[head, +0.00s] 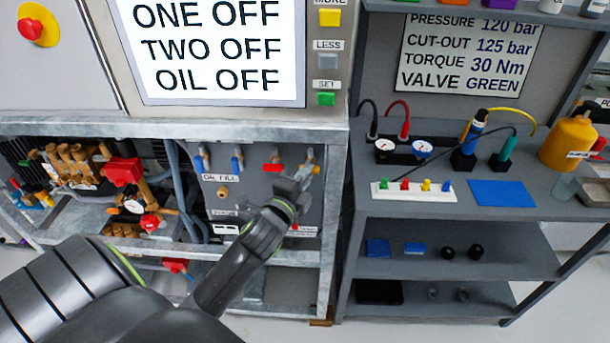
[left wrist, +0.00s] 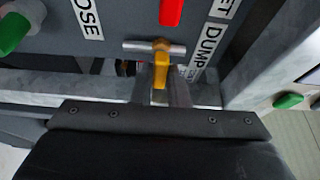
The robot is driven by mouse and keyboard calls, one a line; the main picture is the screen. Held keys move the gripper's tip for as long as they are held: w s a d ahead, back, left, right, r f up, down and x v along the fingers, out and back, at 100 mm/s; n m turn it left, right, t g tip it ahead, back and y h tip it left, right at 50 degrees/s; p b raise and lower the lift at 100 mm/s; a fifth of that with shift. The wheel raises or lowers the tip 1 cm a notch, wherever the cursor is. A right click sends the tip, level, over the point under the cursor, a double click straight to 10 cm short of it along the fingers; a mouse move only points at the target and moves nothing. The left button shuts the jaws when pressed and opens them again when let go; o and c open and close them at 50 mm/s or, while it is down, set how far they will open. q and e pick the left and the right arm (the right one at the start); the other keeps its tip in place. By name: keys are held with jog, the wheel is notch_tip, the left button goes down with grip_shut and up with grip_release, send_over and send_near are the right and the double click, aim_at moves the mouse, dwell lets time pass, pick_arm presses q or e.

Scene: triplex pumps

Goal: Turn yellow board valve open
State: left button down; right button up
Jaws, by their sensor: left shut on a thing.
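The yellow board valve (head: 311,157) is at the right end of the valve row on the board under the screen. In the left wrist view its yellow handle (left wrist: 161,62) sits between my fingertips, in front of a metal pipe stub. My left gripper (head: 303,176) is shut on this handle, and its fingers (left wrist: 162,92) also show in the left wrist view. In the head view my gripper hides part of the handle. My right gripper is in neither view.
A red-handled valve (head: 273,162) is just left of the yellow one, with blue-handled valves (head: 237,163) further left. The frame's upright post (head: 333,200) stands close on the right. A grey shelf with gauges, coloured plugs and a yellow bottle (head: 567,140) is beyond it.

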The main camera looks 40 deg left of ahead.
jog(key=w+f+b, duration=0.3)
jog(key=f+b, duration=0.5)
jog(key=b, duration=0.3)
pick_arm(q)
jog(key=shift+w+d+f+n+t+y+b, duration=0.15)
jog(key=shift+n+y+b, duration=1.65)
jog(key=shift+n, duration=1.95)
jog(key=shift+d+f+n+t+y+b, duration=0.2)
jog(key=shift+n+y+b, duration=1)
jog(key=shift+n+b, duration=1.95)
jog(key=shift+w+d+f+n+t+y+b, duration=0.2)
jog(key=shift+n+y+b, duration=1.25)
jog(key=shift+n, duration=2.95)
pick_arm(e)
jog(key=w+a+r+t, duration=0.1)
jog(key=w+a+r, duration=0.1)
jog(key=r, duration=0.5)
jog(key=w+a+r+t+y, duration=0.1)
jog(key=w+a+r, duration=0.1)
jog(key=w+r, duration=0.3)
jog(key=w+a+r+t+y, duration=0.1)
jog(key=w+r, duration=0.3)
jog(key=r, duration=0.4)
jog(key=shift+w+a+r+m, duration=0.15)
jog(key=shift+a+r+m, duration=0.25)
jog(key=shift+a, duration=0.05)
pick_arm(q)
jog(key=shift+s+a, duration=0.1)
jog(key=shift+a, duration=0.05)
